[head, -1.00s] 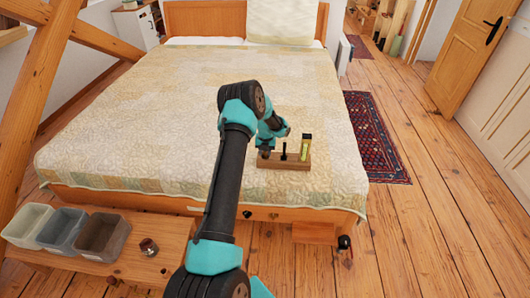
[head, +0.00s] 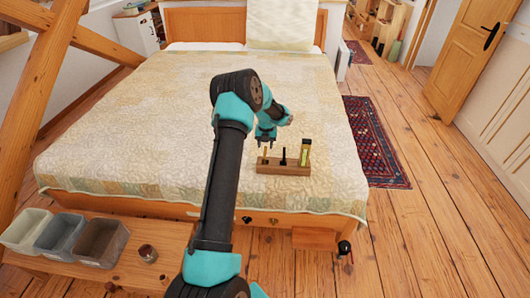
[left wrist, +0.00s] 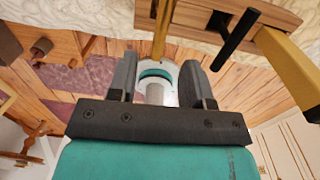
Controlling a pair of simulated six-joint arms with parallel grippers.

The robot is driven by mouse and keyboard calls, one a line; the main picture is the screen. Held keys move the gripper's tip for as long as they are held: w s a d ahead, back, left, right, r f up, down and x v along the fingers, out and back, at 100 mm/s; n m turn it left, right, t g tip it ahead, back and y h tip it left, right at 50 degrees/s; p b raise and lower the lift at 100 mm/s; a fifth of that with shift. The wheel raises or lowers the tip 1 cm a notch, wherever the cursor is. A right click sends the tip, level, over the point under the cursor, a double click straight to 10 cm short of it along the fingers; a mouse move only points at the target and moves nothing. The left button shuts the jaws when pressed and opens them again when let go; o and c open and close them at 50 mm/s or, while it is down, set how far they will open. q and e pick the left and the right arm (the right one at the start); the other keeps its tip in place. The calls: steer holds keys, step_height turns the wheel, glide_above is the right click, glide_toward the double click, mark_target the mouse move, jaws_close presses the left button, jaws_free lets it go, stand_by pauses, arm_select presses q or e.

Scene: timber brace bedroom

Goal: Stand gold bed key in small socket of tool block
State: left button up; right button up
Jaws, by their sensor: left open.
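The wooden tool block (head: 283,169) rests on the near part of the bed; part of it shows at the top of the left wrist view (left wrist: 275,14). The slim gold bed key (head: 265,155) stands upright at the block's left end. In the left wrist view the gold key (left wrist: 161,30) points toward the gap between my fingers. My left gripper (head: 266,141) is open, just above the key, and it also shows in the left wrist view (left wrist: 158,80). The key's foot in its socket is too small to make out. My right gripper is out of view.
A black tool (head: 284,156) stands mid-block and a yellow tool with a dark top (head: 305,153) at its right end. Several open bins (head: 58,234) and a small jar (head: 148,253) sit on the bench at front left. The quilt (head: 170,130) is otherwise clear.

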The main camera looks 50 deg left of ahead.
arm_select(q)
step_height(320, 180, up, 9)
stand_by(0.3)
steer(key=shift+w+d+f, duration=0.1)
steer(key=shift+d, duration=0.05)
stand_by(0.6)
steer(key=s+d+f+n+h, duration=0.1)
steer(key=d+f+n, duration=0.35)
steer(key=d, duration=0.45)
steer(key=s+d+f+n+t+h, duration=0.1)
steer(key=s+d+f+n, duration=0.1)
steer(key=d+f+n, duration=0.35)
steer(key=s+d+f+n+h, duration=0.1)
steer(key=d+f+n, duration=0.35)
steer(key=d, duration=0.75)
steer(key=s+d+f+n, duration=0.2)
steer(key=s+d+n, duration=0.5)
steer(key=s+d, duration=0.1)
steer(key=s+d+f+n+h, duration=0.1)
steer(key=s+d+f+n, duration=0.1)
steer(key=s+d+n, duration=0.5)
steer(key=s+d, duration=0.1)
steer(key=s, duration=0.2)
steer(key=shift+s+d+f+n, duration=0.25)
steer(key=shift+s+f+n, duration=0.1)
steer(key=shift+s, duration=0.05)
steer(key=shift+a, duration=0.1)
